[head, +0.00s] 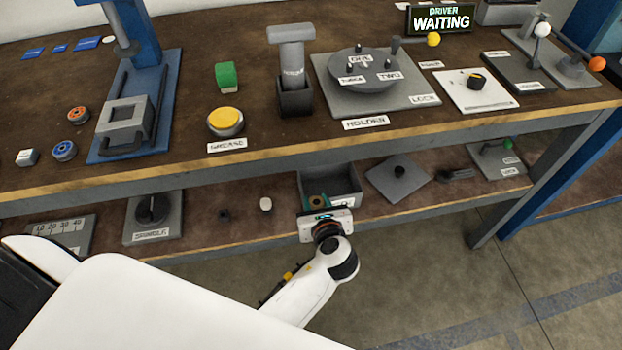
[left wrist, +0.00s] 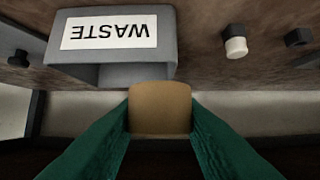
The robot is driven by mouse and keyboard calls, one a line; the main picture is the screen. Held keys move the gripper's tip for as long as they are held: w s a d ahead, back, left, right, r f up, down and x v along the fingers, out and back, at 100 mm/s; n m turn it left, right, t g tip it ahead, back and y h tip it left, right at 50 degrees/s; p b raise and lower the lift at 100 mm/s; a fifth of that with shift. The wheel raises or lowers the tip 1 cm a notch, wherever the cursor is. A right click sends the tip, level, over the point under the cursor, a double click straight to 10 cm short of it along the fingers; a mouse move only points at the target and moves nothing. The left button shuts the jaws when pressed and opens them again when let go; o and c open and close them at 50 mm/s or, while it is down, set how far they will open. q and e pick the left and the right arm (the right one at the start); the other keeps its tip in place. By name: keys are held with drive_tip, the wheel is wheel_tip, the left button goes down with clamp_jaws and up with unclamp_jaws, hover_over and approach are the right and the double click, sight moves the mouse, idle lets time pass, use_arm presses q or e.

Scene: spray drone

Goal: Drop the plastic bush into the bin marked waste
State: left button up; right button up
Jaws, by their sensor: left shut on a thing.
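The plastic bush (left wrist: 160,108) is a tan, rounded piece held between the two green fingers of my left gripper (left wrist: 160,115). In the head view the gripper (head: 317,203) is at the front of the lower shelf, and the bush shows only as a small brownish patch. The grey bin (head: 343,180) stands on that shelf, just behind the gripper. In the left wrist view the bin (left wrist: 165,55) carries a WASTE label, upside down, and the bush overlaps its edge in the picture. The exact height of the bush over the bin is unclear. My right gripper is out of view.
On the lower shelf, a small white piece (head: 265,204) and a black piece (head: 224,214) lie left of the bin. A grey plate with a black knob (head: 399,172) is at its right. The upper shelf edge (head: 290,158) runs above the bin.

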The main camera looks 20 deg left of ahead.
use_arm(q)
drive_tip(key=r+b+x, duration=0.1)
drive_tip(key=b+x, duration=0.2)
drive_tip(key=x, duration=0.8)
drive_tip(key=shift+w+a, duration=0.3)
drive_tip(key=shift+w, duration=0.2)
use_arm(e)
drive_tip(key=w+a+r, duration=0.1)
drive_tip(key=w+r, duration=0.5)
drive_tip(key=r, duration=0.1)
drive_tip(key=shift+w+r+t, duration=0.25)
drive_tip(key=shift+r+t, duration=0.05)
use_arm(q)
drive_tip(key=shift+f, duration=0.15)
drive_tip(key=o, duration=1)
